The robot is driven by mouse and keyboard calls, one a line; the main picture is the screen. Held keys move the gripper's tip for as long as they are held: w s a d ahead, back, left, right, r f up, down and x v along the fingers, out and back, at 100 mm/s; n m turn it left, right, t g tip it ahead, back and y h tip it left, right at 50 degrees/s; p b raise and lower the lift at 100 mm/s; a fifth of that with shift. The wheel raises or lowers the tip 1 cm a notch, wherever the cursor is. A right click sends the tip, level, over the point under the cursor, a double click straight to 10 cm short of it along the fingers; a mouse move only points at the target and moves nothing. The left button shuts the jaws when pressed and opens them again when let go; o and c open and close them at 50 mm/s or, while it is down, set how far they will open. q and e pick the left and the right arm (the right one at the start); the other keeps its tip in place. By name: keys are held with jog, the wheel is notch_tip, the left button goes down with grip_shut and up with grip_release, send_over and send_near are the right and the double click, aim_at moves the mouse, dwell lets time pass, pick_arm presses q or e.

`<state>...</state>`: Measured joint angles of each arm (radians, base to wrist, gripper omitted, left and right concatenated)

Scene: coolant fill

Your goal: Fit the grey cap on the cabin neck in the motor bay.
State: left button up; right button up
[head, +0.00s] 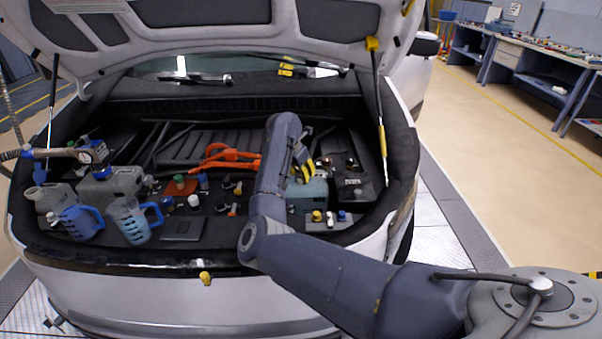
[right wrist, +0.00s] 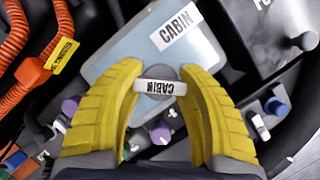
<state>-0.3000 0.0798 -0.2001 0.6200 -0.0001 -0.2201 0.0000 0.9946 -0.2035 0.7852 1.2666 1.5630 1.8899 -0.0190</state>
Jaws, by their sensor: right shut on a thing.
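My right gripper (right wrist: 158,75) has its yellow fingers closed on a grey cap (right wrist: 158,82) with a white CABIN label band. In the head view the yellow fingers of the right gripper (head: 303,170) show above a pale blue tank on the right of the motor bay. This cabin tank (head: 310,190) carries a CABIN label in the right wrist view (right wrist: 120,66). The cap and fingers are over the tank's edge in that view. I cannot make out the cabin neck; it may be hidden by the cap or fingers.
Several small coloured caps, such as a yellow one (head: 317,215) and a blue one (head: 342,215), stand in front of the tank. Orange cables (head: 225,156) lie left of my arm. Two blue-handled jugs (head: 134,225) stand at the left. A raised lid (head: 200,30) hangs overhead.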

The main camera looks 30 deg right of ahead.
jog(key=shift+d+f+m+g, duration=0.15)
jog(key=shift+m+g, duration=0.15)
jog(key=shift+m, duration=0.4)
jog(key=o, duration=1.2)
jog(key=shift+s, duration=0.1)
jog(key=shift+c, duration=0.2)
